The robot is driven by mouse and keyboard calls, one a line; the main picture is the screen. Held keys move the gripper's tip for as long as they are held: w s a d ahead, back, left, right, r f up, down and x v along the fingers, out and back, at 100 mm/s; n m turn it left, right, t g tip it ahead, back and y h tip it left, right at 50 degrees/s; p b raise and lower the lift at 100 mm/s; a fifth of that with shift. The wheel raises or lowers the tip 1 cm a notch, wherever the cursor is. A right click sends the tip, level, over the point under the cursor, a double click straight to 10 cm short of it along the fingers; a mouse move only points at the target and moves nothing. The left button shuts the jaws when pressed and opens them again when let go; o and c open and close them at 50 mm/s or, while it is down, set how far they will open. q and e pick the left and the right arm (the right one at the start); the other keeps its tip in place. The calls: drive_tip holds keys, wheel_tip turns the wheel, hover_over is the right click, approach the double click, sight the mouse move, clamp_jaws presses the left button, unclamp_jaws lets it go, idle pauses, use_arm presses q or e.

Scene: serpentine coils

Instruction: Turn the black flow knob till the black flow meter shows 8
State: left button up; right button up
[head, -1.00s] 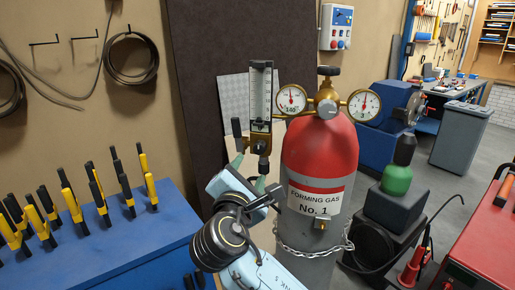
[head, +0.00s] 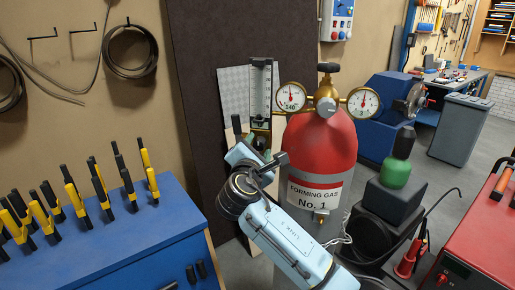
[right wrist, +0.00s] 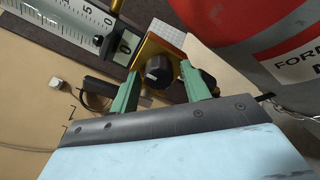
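The flow meter (head: 261,92) is a clear upright tube with a scale, standing left of the red gas cylinder. In the right wrist view its lower tube (right wrist: 75,18) shows scale marks, but I cannot make out the float or a reading. The black knob (right wrist: 157,70) sits on a brass block (right wrist: 158,45) at its lower end; my arm mostly hides this area in the head view. My right gripper (right wrist: 161,78) has its two green fingers apart, one on each side of the knob, with visible gaps. My left gripper is in no frame.
The red gas cylinder (head: 320,155) with two round gauges (head: 291,97) stands close right of my right gripper. A dark panel (head: 205,60) is behind. A blue bench (head: 120,235) with several yellow-black clamps is at left. A red machine (head: 475,245) is at right.

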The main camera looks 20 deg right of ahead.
drive_tip(key=c, duration=0.8)
drive_tip(key=shift+f, duration=0.1)
drive_tip(key=m+b, duration=0.3)
drive_tip(key=shift+a+f+m, duration=0.1)
drive_tip(key=shift+m, duration=0.3)
drive_tip(key=m+b, duration=0.2)
drive_tip(key=shift+m, duration=0.4)
drive_tip(key=m+b, duration=0.2)
drive_tip(key=m, duration=0.1)
drive_tip(key=shift+b, duration=0.35)
drive_tip(key=shift+r+m+h+b, duration=0.2)
drive_tip(key=shift+m+h+b, duration=0.2)
drive_tip(key=shift+m+b, duration=0.95)
drive_tip(key=shift+m+p, duration=0.3)
drive_tip(key=shift+m, duration=0.15)
